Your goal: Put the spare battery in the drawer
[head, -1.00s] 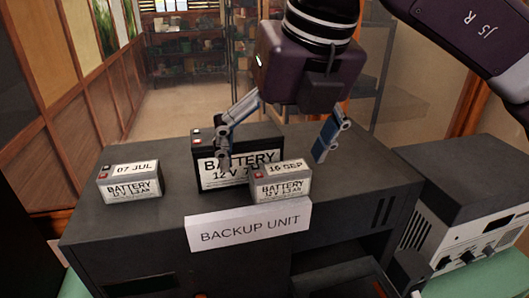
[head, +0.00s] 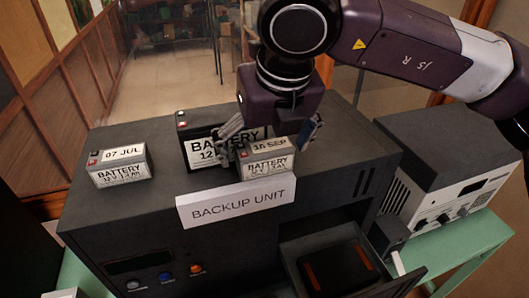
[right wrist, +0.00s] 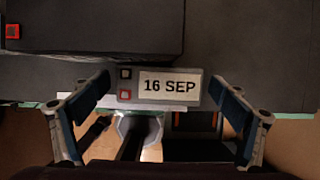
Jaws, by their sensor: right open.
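A small grey battery (head: 266,163) labelled 16 SEP stands on the backup unit (head: 330,150), near its front edge behind the sign. My right gripper (head: 268,138) is over it, open, with one finger on each side. In the right wrist view the 16 SEP battery (right wrist: 165,86) lies between the open fingers, with a gap at the right finger. A second small battery (head: 120,168) labelled 07 JUL stands at the left of the unit top. A larger black battery (head: 197,140) stands behind the 16 SEP one, partly hidden by my gripper. An open drawer (head: 300,247) shows at the unit's lower front right. My left gripper is not in view.
A white BACKUP UNIT sign (head: 236,205) stands at the unit's front edge. A dark pad with orange strips (head: 340,275) lies in the drawer. A grey instrument (head: 440,160) stands at the right on a green table (head: 455,255).

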